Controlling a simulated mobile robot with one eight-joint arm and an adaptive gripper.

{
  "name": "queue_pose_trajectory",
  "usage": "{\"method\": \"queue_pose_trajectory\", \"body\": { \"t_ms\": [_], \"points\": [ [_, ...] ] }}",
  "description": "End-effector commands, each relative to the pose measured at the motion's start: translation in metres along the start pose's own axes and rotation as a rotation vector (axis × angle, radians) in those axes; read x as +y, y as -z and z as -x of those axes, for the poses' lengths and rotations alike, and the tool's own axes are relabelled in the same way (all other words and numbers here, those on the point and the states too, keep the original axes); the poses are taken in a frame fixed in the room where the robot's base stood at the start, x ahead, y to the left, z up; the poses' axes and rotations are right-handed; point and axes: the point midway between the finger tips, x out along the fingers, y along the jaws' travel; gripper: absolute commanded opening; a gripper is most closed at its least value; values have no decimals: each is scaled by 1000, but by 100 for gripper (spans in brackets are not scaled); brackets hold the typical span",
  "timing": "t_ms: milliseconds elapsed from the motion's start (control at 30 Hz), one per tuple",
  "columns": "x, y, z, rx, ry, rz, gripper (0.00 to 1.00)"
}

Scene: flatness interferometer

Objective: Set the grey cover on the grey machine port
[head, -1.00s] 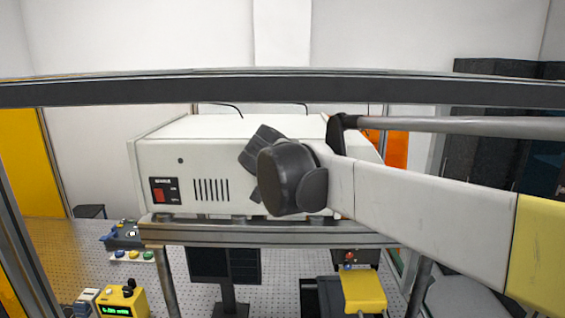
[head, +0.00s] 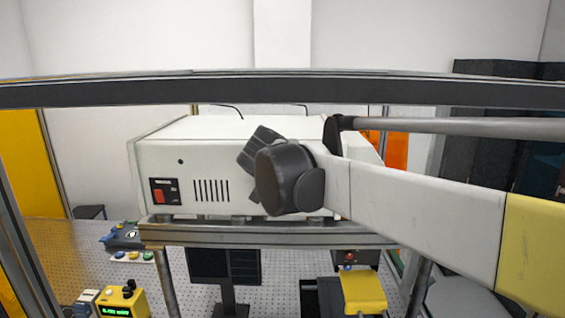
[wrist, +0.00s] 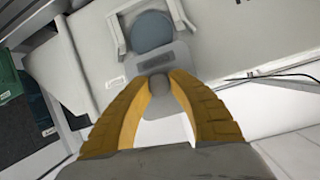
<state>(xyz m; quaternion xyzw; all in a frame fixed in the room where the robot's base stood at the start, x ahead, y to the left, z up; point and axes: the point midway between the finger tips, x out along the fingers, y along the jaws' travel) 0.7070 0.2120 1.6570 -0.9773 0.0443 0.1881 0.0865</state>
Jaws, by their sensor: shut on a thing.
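My gripper (wrist: 159,80) shows in the wrist view, its two yellow fingers shut on the round grey knob of the grey cover (wrist: 164,56). The cover is a flat grey plate with a small dark label. Just beyond it is the grey machine port (wrist: 151,30), a round blue-grey face framed by a light U-shaped bracket on a pale panel. The cover's far edge appears to overlap the lower part of the round face; I cannot tell whether they touch.
The white machine (head: 225,170) with a red switch sits on a metal-framed shelf (head: 260,238). A dark beam (head: 280,93) crosses the head view above it. Below are a yellow meter (head: 122,303) and a yellow-topped device (head: 362,291). A thin cable (wrist: 265,75) runs at right in the wrist view.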

Motion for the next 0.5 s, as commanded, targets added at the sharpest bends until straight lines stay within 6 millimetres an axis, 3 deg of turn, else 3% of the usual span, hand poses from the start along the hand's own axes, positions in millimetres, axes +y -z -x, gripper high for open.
{"method": "queue_pose_trajectory", "body": {
  "t_ms": [500],
  "points": [
    [-2, 4, -17, 1, 1, 0, 0]
  ]
}}
